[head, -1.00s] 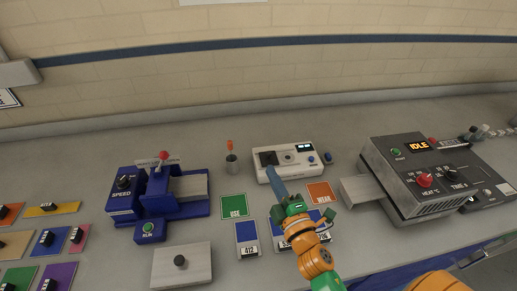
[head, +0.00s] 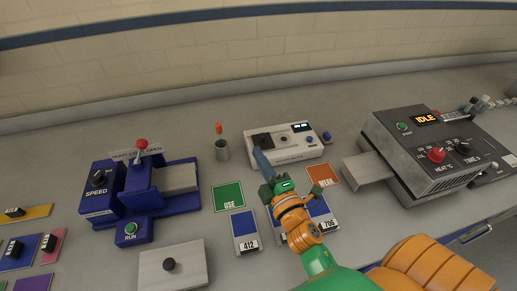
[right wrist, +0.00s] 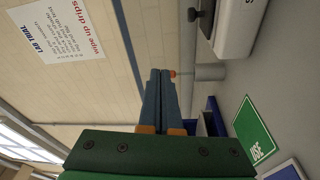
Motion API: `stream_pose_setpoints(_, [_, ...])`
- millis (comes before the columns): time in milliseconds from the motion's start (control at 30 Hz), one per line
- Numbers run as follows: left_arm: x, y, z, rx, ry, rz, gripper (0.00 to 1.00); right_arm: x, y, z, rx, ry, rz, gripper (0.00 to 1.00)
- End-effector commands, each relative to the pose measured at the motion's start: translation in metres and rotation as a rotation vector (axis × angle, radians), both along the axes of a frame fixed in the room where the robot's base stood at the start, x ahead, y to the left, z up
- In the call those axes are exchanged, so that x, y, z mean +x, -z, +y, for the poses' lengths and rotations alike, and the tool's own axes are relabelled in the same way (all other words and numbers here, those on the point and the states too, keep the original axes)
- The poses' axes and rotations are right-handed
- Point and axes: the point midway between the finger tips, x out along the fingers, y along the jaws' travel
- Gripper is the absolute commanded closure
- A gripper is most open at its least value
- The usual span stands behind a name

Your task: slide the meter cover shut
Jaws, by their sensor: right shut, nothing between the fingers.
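The white meter (head: 290,150) stands at the back middle of the bench in the head view. It has a dark square part (head: 262,140) at its left end, a round dial and a small display. I cannot tell which part is its cover or how far it is slid. My right gripper (head: 256,151) is shut and empty, its blue fingertips at the meter's front left, overlapping it in the picture. I cannot tell whether they touch it. In the right wrist view, the shut fingers (right wrist: 160,73) show in the middle, and a white device (right wrist: 237,28), probably the meter, is at top right.
A grey cup (head: 222,151) with an orange-tipped stick stands left of the meter. A blue SPEED machine (head: 100,195) is at left, a dark IDLE heater (head: 420,160) at right. Green (head: 228,197) and orange (head: 322,175) cards and blue sample cards (head: 245,228) lie in front.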

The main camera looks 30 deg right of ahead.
Motion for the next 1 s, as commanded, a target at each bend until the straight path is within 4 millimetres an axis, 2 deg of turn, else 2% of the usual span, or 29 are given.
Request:
stream_pose_setpoints(33, [0.0, 0.02, 0.0, 0.0, 0.0, 0.0, 0.39, 0.0, 0.02, 0.0, 0.0, 0.0, 0.0, 1.0])
stream_pose_setpoints(233, [0.001, 0.045, 0.0, 0.0, 0.0, -0.001, 0.39, 0.0, 0.045, 0.0, 0.0, 0.0, 0.0, 1.0])
stream_pose_setpoints(333, [0.001, 0.042, 0.0, 0.0, 0.0, -0.002, 0.39, 0.004, 0.043, 0.0, 0.0, 0.0, -0.001, 1.0])
stream_pose_setpoints(433, [0.001, 0.036, 0.0, 0.0, 0.0, -0.002, 0.39, 0.018, 0.038, -0.001, 0.0, -0.001, -0.002, 1.0])
stream_pose_setpoints(600, [0.002, 0.029, 0.0, 0.0, 0.0, -0.003, 0.39, 0.055, 0.034, -0.004, 0.0, 0.0, -0.003, 1.0])
stream_pose_setpoints(833, [0.003, 0.028, 0.0, 0.0, 0.0, -0.005, 0.39, 0.104, 0.033, -0.008, 0.001, 0.001, -0.003, 1.0])
stream_pose_setpoints(1000, [0.003, 0.021, 0.0, 0.0, 0.0, -0.005, 0.39, 0.089, 0.039, -0.034, -0.001, 0.002, 0.001, 1.0])
